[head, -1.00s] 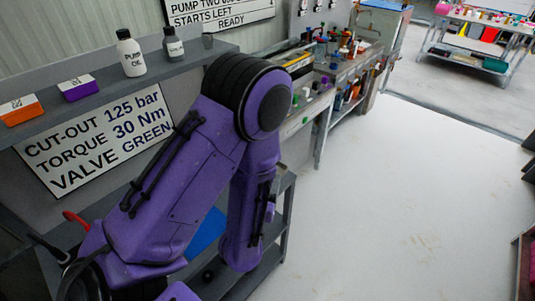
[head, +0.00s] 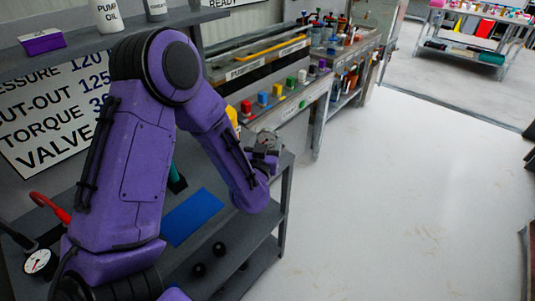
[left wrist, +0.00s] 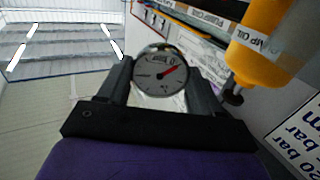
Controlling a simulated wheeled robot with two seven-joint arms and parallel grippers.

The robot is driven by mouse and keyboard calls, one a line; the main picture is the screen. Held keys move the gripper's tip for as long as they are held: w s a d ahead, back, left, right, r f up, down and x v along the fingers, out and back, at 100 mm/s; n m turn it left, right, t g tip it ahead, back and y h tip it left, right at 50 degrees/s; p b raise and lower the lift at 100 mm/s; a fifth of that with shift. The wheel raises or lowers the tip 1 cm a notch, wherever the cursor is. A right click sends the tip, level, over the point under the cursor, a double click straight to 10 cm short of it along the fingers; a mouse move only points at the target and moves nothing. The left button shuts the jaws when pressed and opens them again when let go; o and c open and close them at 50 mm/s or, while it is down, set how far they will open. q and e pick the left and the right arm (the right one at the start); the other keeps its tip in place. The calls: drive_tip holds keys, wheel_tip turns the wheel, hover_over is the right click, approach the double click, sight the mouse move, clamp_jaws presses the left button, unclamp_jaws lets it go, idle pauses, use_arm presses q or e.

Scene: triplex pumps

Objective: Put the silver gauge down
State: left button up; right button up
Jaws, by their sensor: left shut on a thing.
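The silver gauge (left wrist: 160,72) shows in the left wrist view, with a round pale face, a red needle and a silver rim. My left gripper (left wrist: 160,88) is shut on it, one dark finger on each side. In the head view my left gripper (head: 264,150) is above the right end of the grey workbench (head: 284,168). The gauge is small there and hard to make out. The gauge looks held up, with the gap below it unclear. My right gripper is not in view.
A blue mat (head: 192,217) lies on the bench beside my forearm. Another gauge with a black rim (head: 39,262) and a red-handled tool (head: 50,207) are at the left. A yellow pump oil bottle (left wrist: 262,45) is close to the right of my gripper. Open floor lies right.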

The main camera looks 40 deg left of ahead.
use_arm(q)
drive_tip(key=f, duration=0.1)
drive_tip(key=w+f, duration=0.1)
drive_tip(key=f, duration=0.3)
drive_tip(key=shift+w+a, duration=0.35)
drive_tip(key=shift+f, duration=0.1)
drive_tip(key=shift+f, duration=0.45)
drive_tip(key=o, duration=1.1)
drive_tip(key=shift+r, duration=0.2)
